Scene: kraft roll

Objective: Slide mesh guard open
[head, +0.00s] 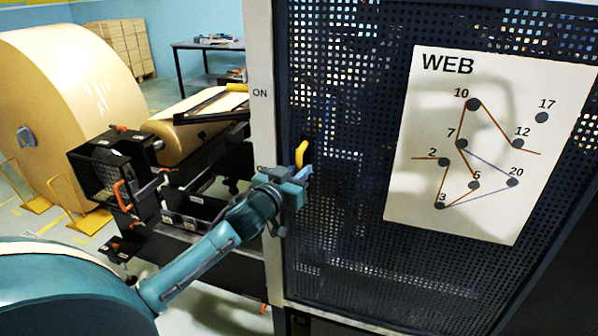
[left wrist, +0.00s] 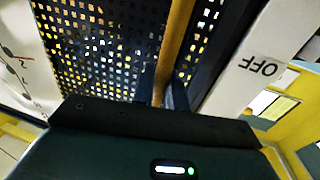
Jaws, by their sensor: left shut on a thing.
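The mesh guard (head: 345,215) is a dark perforated panel filling the right half of the head view. Its left edge stands right beside a pale upright post (head: 262,60). A yellow handle (head: 301,152) is on the guard near that edge. My left gripper (head: 303,172) is at the handle and shut on it, hiding its lower part. In the left wrist view, the yellow handle (left wrist: 174,45) runs down between the fingers (left wrist: 162,95), with the mesh (left wrist: 95,45) behind it. My right gripper is not in view.
A white WEB diagram sheet (head: 470,145) is on the guard. The post carries ON and OFF lettering. To the left stand a large kraft roll (head: 75,105), a smaller roll (head: 195,125) on a black machine frame, and orange levers. A table (head: 208,45) and stacked boxes are behind.

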